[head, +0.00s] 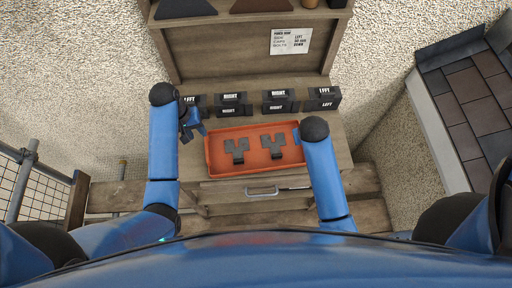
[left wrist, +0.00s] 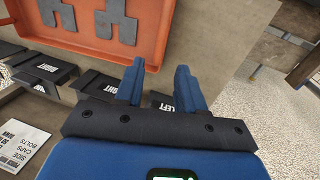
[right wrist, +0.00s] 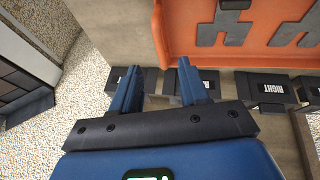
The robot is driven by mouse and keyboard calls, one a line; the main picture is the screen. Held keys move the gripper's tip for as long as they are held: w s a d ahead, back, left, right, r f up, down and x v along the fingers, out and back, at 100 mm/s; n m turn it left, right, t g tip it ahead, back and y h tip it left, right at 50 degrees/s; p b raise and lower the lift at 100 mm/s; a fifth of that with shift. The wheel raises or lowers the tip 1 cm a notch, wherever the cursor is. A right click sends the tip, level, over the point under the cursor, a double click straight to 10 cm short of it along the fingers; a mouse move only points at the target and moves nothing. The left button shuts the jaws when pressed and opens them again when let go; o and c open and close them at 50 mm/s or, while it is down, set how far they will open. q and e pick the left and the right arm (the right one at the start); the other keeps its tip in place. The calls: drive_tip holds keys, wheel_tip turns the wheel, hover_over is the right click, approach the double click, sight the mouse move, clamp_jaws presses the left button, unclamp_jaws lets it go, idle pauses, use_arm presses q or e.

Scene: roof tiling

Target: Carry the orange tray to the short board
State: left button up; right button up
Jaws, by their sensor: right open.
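The orange tray (head: 215,165) lies on the wooden bench and holds two grey notched pieces (head: 237,150) (head: 273,145). It also shows at the top of the left wrist view (left wrist: 150,25) and the right wrist view (right wrist: 185,45). My left gripper (head: 194,127) is open and empty just off the tray's left end, apart from it; its fingers show in the left wrist view (left wrist: 158,82). My right gripper (right wrist: 157,88) is open and empty near the tray's right end; in the head view my arm mostly hides it. I cannot tell which plank is the short board.
Black blocks labelled LEFT and RIGHT (head: 277,100) stand in a row behind the tray. A note (head: 290,41) hangs on the back panel. Planks (head: 365,182) lie beside the bench. A tiled roof section (head: 470,95) is at right, a mesh fence (head: 35,175) at left.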

sight(206, 143)
use_arm(q)
drive_tip(key=f, duration=0.3)
drive_tip(key=d+f, duration=0.1)
drive_tip(key=f, duration=0.2)
drive_tip(key=d+f, duration=0.1)
drive_tip(key=f, duration=0.2)
drive_tip(key=shift+f, duration=0.25)
use_arm(e)
drive_tip(key=x, duration=0.9)
drive_tip(key=shift+w+d+f, duration=0.1)
drive_tip(key=shift+f, duration=0.25)
use_arm(q)
drive_tip(key=c, duration=0.7)
use_arm(e)
drive_tip(key=c, duration=0.7)
use_arm(q)
clamp_jaws()
use_arm(e)
clamp_jaws()
